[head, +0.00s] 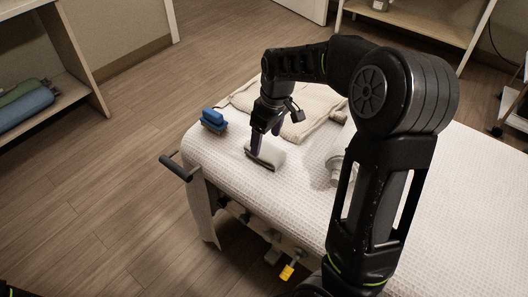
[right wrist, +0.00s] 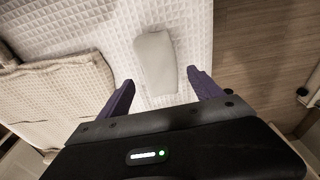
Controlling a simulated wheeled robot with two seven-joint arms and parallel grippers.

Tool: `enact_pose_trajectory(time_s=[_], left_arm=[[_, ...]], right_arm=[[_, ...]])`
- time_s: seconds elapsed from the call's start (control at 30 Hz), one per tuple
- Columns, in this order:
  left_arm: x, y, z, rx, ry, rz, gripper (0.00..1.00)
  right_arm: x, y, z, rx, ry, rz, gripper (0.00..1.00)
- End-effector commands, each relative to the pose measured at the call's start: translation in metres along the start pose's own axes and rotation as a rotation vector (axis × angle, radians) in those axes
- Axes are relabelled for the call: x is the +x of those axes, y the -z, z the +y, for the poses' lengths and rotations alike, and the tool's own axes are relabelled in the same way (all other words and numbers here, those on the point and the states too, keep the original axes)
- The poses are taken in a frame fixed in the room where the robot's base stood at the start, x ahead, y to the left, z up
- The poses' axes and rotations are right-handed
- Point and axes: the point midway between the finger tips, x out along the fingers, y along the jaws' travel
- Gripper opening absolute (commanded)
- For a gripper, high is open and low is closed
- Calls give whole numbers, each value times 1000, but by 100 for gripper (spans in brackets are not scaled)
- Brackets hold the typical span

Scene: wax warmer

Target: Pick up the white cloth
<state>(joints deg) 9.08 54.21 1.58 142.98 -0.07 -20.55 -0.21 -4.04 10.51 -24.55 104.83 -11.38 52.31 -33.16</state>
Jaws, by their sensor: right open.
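The white cloth (head: 268,155) is a small folded or rolled bundle lying on the white waffle-textured cover of a bed. It also shows in the right wrist view (right wrist: 155,60) as a smooth, pale oblong ahead of the fingers. My right gripper (head: 265,138) points down over the cloth, and one finger hides part of it in the head view. In the right wrist view my right gripper (right wrist: 160,77) has its purple fingers spread, one on each side of the cloth's near end, with gaps on both sides. It holds nothing. My left gripper is out of view.
A blue brush-like object (head: 214,120) sits at the bed's left corner. A beige folded towel (head: 310,120) lies behind the cloth. A whitish object (head: 334,171) stands right of it, partly hidden by my arm. A dark handle (head: 176,168) juts from the bed (head: 300,205).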

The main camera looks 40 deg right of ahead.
Motion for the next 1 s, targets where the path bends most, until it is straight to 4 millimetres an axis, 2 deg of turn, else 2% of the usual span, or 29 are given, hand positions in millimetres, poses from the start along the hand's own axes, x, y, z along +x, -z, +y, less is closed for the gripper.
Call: enact_pose_trajectory(time_s=[0.23, 0.37, 1.0], left_arm=[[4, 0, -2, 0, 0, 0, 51], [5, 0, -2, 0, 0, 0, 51], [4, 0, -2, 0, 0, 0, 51]], right_arm=[[36, 0, 0, 0, 2, -4, 75], [48, 0, 0, 1, 1, -2, 75], [49, 0, 0, 0, 1, -1, 75]])
